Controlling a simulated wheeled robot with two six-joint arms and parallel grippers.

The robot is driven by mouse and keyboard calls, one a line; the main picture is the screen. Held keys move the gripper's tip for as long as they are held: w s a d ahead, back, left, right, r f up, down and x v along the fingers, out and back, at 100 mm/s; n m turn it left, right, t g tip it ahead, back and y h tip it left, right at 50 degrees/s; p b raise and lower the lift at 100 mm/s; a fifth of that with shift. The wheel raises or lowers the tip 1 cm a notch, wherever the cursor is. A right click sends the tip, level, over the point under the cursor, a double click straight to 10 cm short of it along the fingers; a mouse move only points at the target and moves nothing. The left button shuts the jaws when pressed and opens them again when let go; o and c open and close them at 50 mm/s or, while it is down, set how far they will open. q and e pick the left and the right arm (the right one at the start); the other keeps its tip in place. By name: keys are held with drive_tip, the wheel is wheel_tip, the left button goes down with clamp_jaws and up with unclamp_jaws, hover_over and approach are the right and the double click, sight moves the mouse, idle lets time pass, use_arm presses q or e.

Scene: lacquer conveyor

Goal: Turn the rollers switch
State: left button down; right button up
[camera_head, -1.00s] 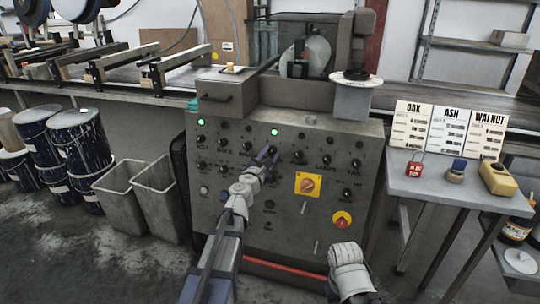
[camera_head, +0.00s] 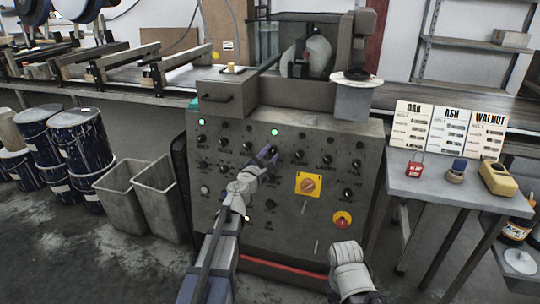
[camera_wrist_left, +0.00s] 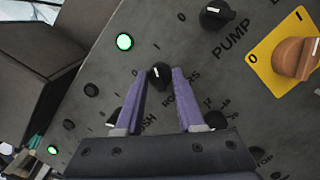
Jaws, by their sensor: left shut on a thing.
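The rollers switch is a small black knob (camera_wrist_left: 160,76) with a white mark, beside the partly hidden word ROLLERS in the left wrist view. The printed 0 and I are near it; I cannot tell surely which its mark points at. My left gripper (camera_wrist_left: 159,73) has its two purple fingers on either side of the knob, shut on it. In the head view the left gripper (camera_head: 269,154) is at the grey control panel (camera_head: 290,220), and its fingers largely cover the knob. My right arm shows at the bottom, but its gripper is not in view.
A PUMP knob (camera_wrist_left: 216,14), a lit green lamp (camera_wrist_left: 124,41) and an orange rotary switch on a yellow plate (camera_wrist_left: 293,55) are close by. A red button (camera_head: 342,220) is lower right. A side table (camera_head: 440,188) stands right; grey bins (camera_head: 155,196) stand left.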

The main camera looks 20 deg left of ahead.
use_arm(q)
drive_tip(key=c, duration=0.5)
unclamp_jaws()
drive_tip(key=shift+s, duration=0.1)
drive_tip(key=s, duration=0.5)
drive_tip(key=s+a, duration=0.1)
drive_tip(key=s, duration=0.1)
drive_tip(key=shift+s, duration=0.3)
